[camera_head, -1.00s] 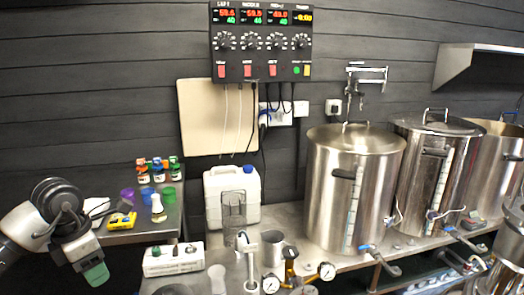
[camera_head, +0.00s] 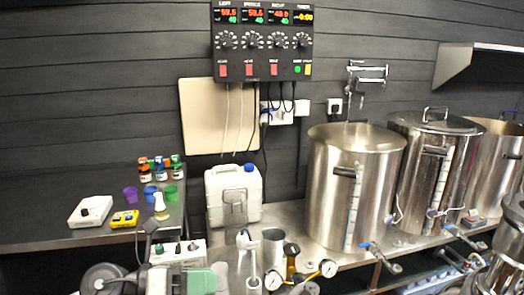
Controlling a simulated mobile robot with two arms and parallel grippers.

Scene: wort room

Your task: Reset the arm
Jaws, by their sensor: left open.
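My left arm comes in at the bottom left of the head view. My left gripper (camera_head: 208,280) is at the bottom edge, left of centre, with its green pads in view and its jaws open. I see nothing held in it. It is in front of the white box with dark knobs (camera_head: 178,251) and partly covers the bench there. The lower part of the arm is cut off by the frame. My right gripper is out of view.
A metal jug (camera_head: 273,247) and pressure gauges (camera_head: 328,268) stand close right of my gripper. A white canister (camera_head: 232,195) is behind. Steel kettles (camera_head: 335,190) fill the right. The dark side bench holds a white scale (camera_head: 90,211), a yellow meter (camera_head: 125,219) and coloured cups (camera_head: 170,192).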

